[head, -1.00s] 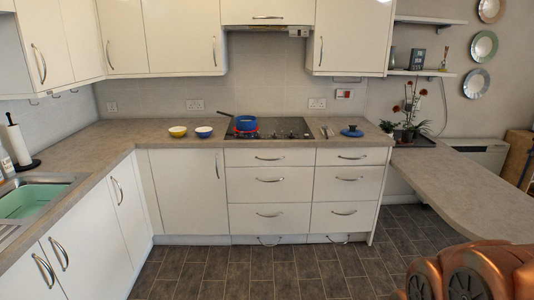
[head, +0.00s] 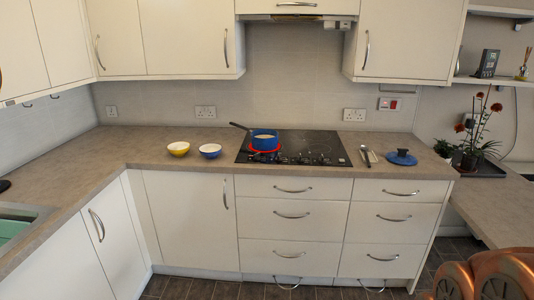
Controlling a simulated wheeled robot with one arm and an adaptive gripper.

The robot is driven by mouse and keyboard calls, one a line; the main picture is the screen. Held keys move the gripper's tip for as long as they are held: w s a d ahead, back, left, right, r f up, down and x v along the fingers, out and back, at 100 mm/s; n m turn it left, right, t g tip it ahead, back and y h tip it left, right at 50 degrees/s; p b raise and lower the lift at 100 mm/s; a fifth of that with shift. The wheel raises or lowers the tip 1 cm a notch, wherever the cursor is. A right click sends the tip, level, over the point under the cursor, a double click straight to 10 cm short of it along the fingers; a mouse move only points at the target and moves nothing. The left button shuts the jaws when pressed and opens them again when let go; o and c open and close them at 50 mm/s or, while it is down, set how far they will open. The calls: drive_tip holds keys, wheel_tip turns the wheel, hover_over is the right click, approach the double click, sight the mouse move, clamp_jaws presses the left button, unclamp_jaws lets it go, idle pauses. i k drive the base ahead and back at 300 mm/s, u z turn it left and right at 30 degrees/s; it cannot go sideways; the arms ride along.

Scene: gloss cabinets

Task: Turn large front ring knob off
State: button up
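The black hob (head: 310,147) is set in the worktop between the wall cabinets. A red glowing ring (head: 263,151) shows at its front left, under a blue pot (head: 265,139) with a dark handle pointing back left. Small knobs (head: 318,158) sit in a group at the hob's front right; they are too small to tell which is which or how each is turned. My gripper's fingers are not in view.
Drawers (head: 292,213) front the hob. A peninsula worktop (head: 505,205) bounds the right side. Floor before the drawers looks clear.

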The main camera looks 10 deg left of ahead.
sight(256, 157)
drive_tip(key=u, duration=0.9)
drive_tip(key=i, duration=2.65)
drive_tip(key=z, duration=0.05)
